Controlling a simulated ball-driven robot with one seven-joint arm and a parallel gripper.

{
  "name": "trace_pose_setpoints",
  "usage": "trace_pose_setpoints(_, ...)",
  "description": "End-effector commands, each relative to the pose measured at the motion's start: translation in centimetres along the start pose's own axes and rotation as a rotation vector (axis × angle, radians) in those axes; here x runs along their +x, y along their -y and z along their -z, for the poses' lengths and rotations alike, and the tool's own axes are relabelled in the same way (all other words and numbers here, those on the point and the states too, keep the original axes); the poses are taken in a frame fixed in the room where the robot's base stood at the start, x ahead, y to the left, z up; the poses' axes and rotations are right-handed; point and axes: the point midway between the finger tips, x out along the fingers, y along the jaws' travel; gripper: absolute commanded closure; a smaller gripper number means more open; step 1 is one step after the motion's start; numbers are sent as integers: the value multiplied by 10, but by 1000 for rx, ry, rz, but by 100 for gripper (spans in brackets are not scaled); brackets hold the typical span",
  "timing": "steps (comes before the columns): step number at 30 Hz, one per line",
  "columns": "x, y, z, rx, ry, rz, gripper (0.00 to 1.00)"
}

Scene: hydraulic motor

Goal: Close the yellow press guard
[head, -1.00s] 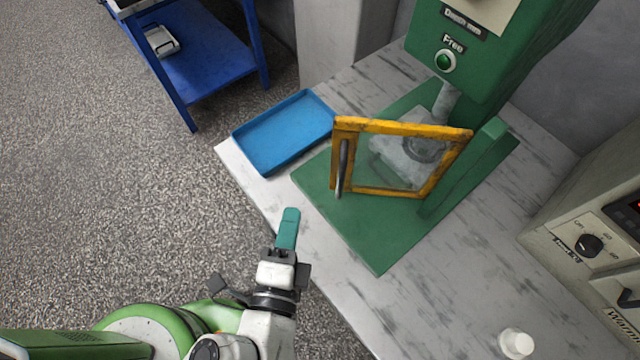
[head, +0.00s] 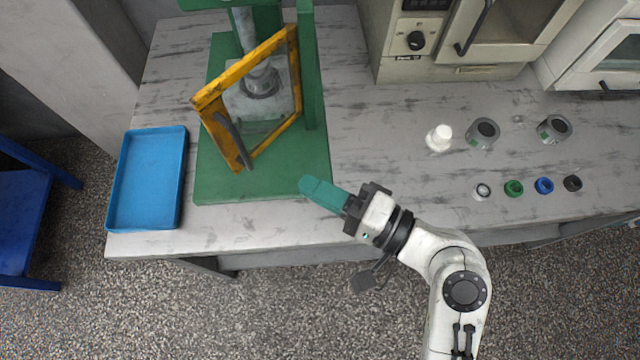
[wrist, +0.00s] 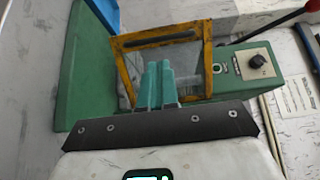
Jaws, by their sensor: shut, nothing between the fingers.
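The yellow press guard (head: 250,62) is a framed clear pane with a dark handle (head: 232,140). It stands swung out at an angle over the green press base (head: 225,188), its far side near a green upright at the press. My gripper (head: 312,187) is shut and empty, near the front right corner of the base. In the head view it appears right of the handle and apart from the guard. In the wrist view, the teal fingers (wrist: 159,78) overlap the guard frame (wrist: 207,55); I cannot tell the gap there.
A blue tray (head: 150,228) lies left of the press. To the right are a white bottle (head: 439,138), grey cans (head: 483,133) and several small coloured caps (head: 513,188). A beige oven (head: 415,66) stands at the back. The bench right of the base is mostly clear.

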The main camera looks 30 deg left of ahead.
Motion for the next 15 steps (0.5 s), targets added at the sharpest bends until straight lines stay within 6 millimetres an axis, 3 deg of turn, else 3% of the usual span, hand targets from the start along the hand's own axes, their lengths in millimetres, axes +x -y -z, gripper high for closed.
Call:
trace_pose_setpoints(9,64,3,-2,-1,4,0,100)
trace_pose_setpoints(15,90,2,-1,0,2,-1,100)
